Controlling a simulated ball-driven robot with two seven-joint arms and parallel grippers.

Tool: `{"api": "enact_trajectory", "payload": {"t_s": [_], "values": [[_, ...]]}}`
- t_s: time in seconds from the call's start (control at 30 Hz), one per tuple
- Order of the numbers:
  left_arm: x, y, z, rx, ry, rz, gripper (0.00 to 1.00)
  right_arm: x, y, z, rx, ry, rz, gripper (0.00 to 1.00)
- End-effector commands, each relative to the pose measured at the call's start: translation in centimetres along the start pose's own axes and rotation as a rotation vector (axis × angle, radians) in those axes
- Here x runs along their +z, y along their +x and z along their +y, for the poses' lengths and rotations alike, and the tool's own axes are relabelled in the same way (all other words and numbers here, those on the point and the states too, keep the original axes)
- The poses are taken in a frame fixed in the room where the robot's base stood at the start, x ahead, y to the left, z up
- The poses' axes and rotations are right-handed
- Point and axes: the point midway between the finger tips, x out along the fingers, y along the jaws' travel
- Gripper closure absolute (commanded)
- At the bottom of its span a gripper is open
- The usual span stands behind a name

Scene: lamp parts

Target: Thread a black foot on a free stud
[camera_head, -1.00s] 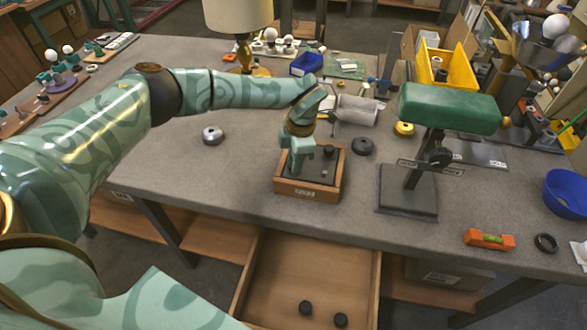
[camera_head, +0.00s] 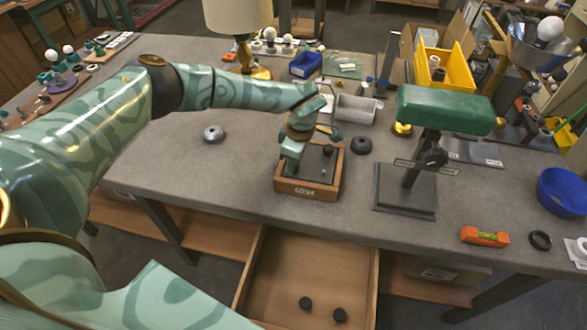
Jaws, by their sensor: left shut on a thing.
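A wooden lamp base (camera_head: 308,192) with a dark top face stands near the table's front edge. A black foot (camera_head: 328,151) is on its far right part, and a small pale stud (camera_head: 326,170) shows on its right side. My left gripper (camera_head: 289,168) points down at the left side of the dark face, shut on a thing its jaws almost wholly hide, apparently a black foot. Whether that thing sits on a stud cannot be seen. Two loose black feet (camera_head: 305,303) (camera_head: 340,315) lie in the open drawer (camera_head: 290,270). My right gripper is not in view.
A green-topped stand (camera_head: 405,192) is right of the base. An orange level (camera_head: 484,237) and a blue bowl (camera_head: 563,193) are at the right.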

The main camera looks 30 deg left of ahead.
Motion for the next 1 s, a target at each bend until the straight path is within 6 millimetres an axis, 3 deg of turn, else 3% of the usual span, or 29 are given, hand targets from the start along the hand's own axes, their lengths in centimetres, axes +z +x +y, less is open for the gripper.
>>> {"api": "enact_trajectory", "payload": {"t_s": [0.33, 0.73, 0.77, 0.83, 1.0], "values": [[-0.1, 0.5, -0.6, 0.049, 0.521, 0.001, 0.99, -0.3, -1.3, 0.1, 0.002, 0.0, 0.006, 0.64], [-0.1, 0.6, -0.6, 0.062, 0.634, 0.0, 0.99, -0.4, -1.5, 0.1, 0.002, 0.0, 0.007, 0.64], [-0.1, 0.6, -0.6, 0.066, 0.662, -0.001, 0.69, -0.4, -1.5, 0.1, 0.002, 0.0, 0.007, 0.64], [0.0, 0.6, -0.6, 0.066, 0.656, -0.001, 0.5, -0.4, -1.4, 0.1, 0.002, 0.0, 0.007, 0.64], [0.0, 0.4, -0.4, 0.071, 0.653, 0.0, 0.47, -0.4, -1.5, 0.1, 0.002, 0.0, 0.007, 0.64]]}}
